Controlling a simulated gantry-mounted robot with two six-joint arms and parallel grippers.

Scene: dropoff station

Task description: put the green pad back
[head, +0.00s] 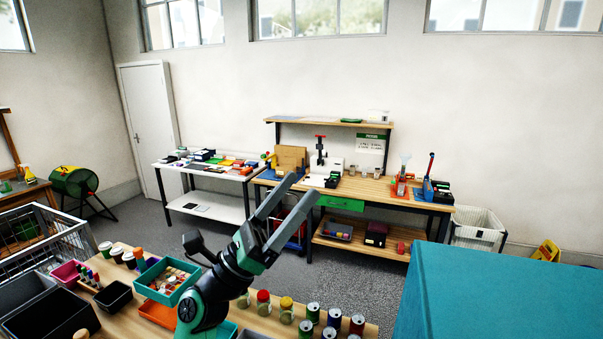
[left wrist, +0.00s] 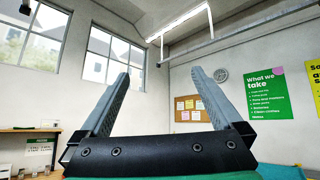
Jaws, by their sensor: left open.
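My left gripper (head: 304,186) is raised over the near table in the head view, its two grey fingers spread and pointing up and right. The left wrist view also shows this gripper (left wrist: 160,76) open, with nothing between the fingers. A small flat green thing (head: 351,121) lies on the shelf above the far workbench; it is too small to tell whether it is the green pad. Another green patch (head: 226,162) shows among items on the white table, also unclear. My right gripper is in neither view.
The near table holds a teal tray (head: 193,291) of small items, black bins (head: 114,296), jars (head: 264,303) and several cans (head: 334,317). A big teal block (head: 500,295) fills the lower right. Grey floor (head: 240,214) lies between the near table and the far workbench (head: 400,189).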

